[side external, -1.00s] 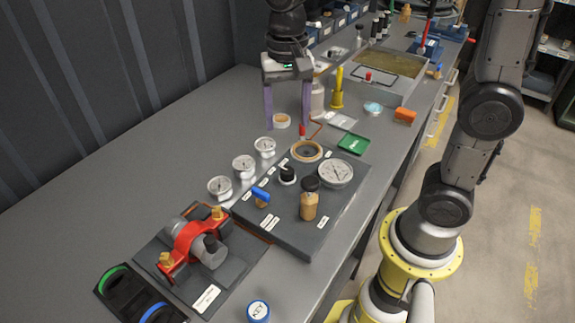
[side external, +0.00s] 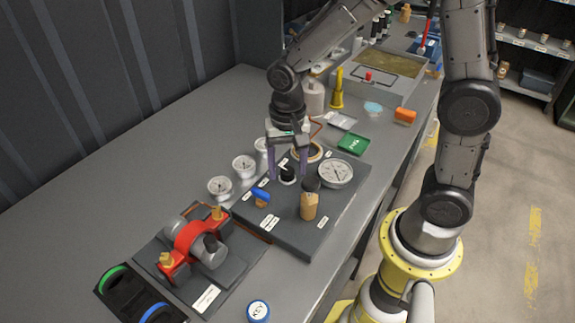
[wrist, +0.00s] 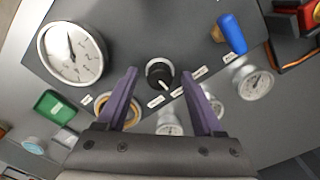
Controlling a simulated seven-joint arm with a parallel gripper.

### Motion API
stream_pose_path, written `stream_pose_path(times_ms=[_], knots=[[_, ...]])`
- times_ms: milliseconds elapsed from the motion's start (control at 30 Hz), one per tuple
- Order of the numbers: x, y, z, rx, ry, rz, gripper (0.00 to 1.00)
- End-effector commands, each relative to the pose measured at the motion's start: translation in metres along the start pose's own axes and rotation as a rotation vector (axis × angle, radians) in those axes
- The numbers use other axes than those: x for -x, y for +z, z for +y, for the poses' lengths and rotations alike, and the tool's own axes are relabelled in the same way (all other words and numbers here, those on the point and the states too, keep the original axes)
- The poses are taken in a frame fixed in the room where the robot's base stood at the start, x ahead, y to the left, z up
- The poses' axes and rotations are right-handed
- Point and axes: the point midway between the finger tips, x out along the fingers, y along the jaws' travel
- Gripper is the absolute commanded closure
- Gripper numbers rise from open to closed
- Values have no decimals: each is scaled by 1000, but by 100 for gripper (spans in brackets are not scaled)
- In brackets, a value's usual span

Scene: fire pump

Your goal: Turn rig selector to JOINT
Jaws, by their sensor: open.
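The rig selector appears to be the black round knob (side external: 288,174) on the dark panel (side external: 301,237); it also shows in the wrist view (wrist: 160,74), with a white pointer mark and small labels beside it. The label text is too small to read. My gripper (side external: 287,176) is low over the panel with its purple fingers to either side of the knob. In the wrist view my gripper (wrist: 162,85) is open and empty, its fingertips apart from the knob, which lies just ahead between them.
On the panel are a large gauge (side external: 335,173), a blue-handled valve (side external: 261,195) and a brass fitting with a dark cap (side external: 309,199). Small gauges (side external: 220,187) line the left edge. A red pump (side external: 190,240) stands at front left. Bare bench (side external: 140,150) lies left.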

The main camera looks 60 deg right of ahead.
Motion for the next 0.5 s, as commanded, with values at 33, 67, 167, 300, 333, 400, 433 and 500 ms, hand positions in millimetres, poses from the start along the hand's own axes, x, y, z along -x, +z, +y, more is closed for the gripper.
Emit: stream_pose_path(times_ms=[33, 67, 167, 300, 333, 400, 433, 500], knots=[[0, 0, 0, 0, 0, 0, 31], [0, 0, 0, 0, 0, 0, 31], [0, 0, 0, 0, 0, 0, 31], [0, 0, 0, 0, 0, 0, 49], [0, 0, 0, 0, 0, 0, 55], [0, 0, 0, 0, 0, 0, 67], [0, 0, 0, 0, 0, 0, 73], [0, 0, 0, 0, 0, 0, 85]])
